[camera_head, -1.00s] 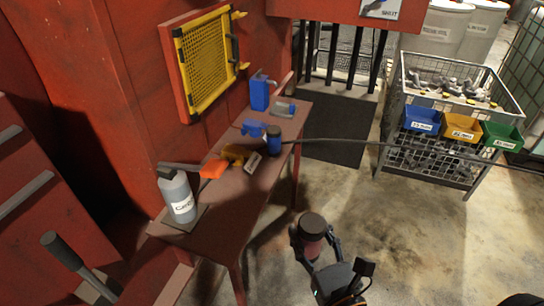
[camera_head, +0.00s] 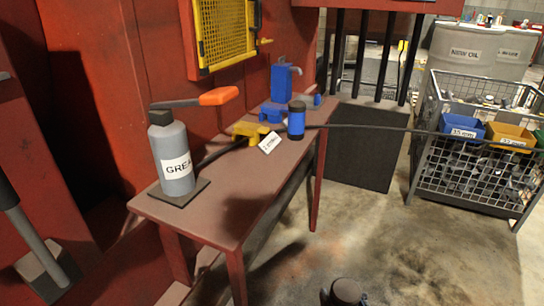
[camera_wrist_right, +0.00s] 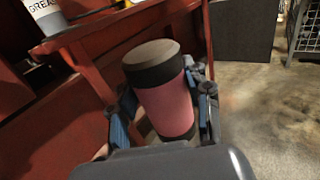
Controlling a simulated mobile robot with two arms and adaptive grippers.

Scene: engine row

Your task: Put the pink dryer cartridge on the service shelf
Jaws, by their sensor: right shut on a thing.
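The pink dryer cartridge (camera_wrist_right: 166,108) has a pink body and dark end caps. It stands roughly upright, slightly tilted, between the fingers of my right gripper (camera_wrist_right: 165,95), which is shut on it. In the head view only its dark cap (camera_head: 347,290) and a bit of my right gripper (camera_head: 344,298) show at the bottom edge. The service shelf, a red-brown bench (camera_head: 225,215), runs along the red wall; the cartridge is in front of it and apart from it. In the wrist view the bench edge (camera_wrist_right: 95,30) is behind and left of the cartridge. My left gripper is not visible.
The bench's near half right of the bottle is bare. A wire bin (camera_head: 470,170) stands right.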

